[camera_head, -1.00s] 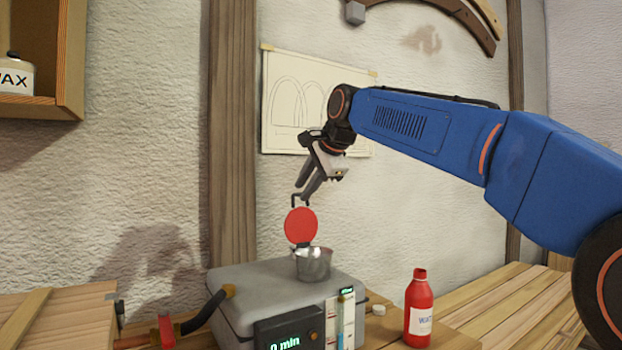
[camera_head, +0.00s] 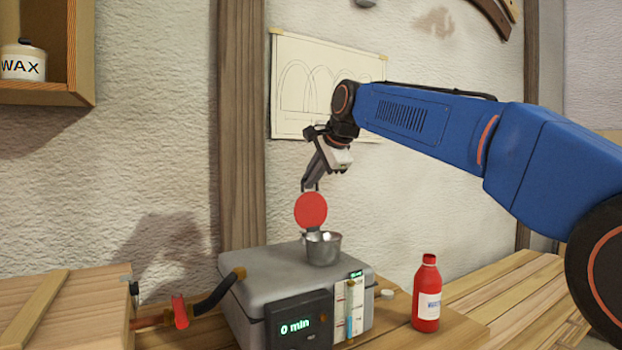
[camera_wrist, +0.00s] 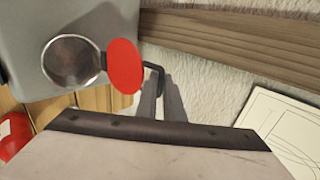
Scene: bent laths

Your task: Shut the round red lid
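The round red lid (camera_head: 311,210) stands upright, raised on the far side of the metal cup-like opening (camera_head: 323,248) on top of the grey box (camera_head: 260,262). The lid (camera_wrist: 125,66) and the open cup (camera_wrist: 71,61) also show in the wrist view. A thin black bent handle (camera_wrist: 154,68) sticks out behind the lid. My gripper (camera_head: 308,184) is just above and behind the lid, pointing down. In the wrist view my gripper (camera_wrist: 160,95) has its fingers a little apart, close to the handle's end. Contact with the handle cannot be made out.
A red bottle (camera_head: 427,295) and a small white cap (camera_head: 387,293) stand right of the box. A dark hose with a red valve (camera_head: 180,312) lies left of it. The wall with a pinned drawing (camera_head: 300,80) is close behind my gripper.

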